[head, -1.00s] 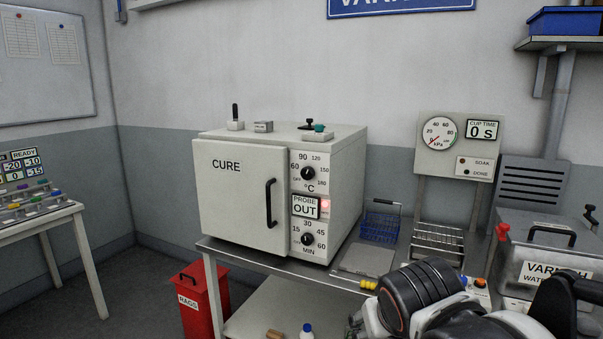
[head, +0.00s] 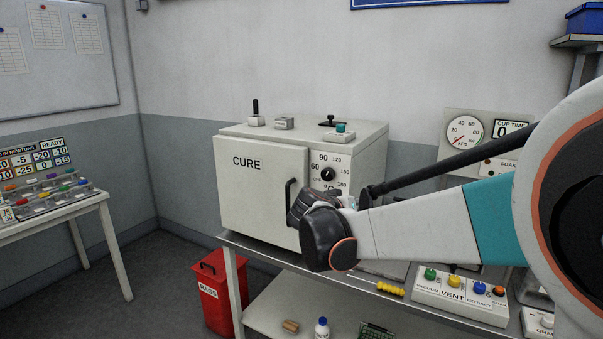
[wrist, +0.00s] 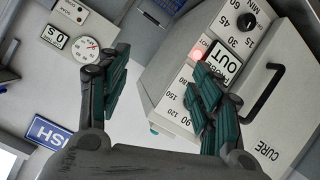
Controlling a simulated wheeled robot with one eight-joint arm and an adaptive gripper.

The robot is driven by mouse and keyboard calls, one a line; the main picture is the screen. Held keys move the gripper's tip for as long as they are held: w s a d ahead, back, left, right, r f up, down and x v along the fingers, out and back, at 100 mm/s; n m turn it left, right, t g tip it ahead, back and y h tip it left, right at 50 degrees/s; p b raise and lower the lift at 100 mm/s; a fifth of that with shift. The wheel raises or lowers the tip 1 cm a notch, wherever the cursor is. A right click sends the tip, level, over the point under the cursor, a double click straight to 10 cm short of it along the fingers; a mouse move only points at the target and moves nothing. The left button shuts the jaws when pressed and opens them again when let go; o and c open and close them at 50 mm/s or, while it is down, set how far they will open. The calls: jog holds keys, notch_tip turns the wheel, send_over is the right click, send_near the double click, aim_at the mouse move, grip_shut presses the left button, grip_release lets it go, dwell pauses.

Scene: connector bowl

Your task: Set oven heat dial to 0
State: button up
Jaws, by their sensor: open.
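The oven (head: 262,182) is a white box marked CURE. Its heat dial (head: 327,174) is a black knob ringed by numbers from OFF to 180, on the upper right of the front. Its exact pointer setting is too small to read. My arm reaches across in front of the oven's lower panel in the head view, where the fingertips cannot be made out. In the wrist view, turned upside down, my gripper (wrist: 160,75) is open and empty. Its right finger covers the heat dial, leaving some numbers of the scale visible on the oven front (wrist: 168,95).
The oven's door handle (head: 291,202) is close to my arm. The lower minutes dial (wrist: 245,20) and the PROBE OUT display (wrist: 227,65) share the panel. A button box (head: 455,292) stands at the bench front. A red rag bin (head: 213,290) stands below left.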

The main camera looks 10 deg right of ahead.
jog(key=w+a+t+h+p, duration=0.1)
jog(key=w+a+t+p, duration=0.1)
jog(key=w+a, duration=0.45)
jog(key=m+t+h+p, duration=0.1)
jog(key=m+t, duration=0.1)
send_near(326, 177)
jog(key=b+x, duration=0.2)
jog(key=x, duration=0.7)
jog(key=shift+s, duration=0.1)
jog(key=c, duration=1.1)
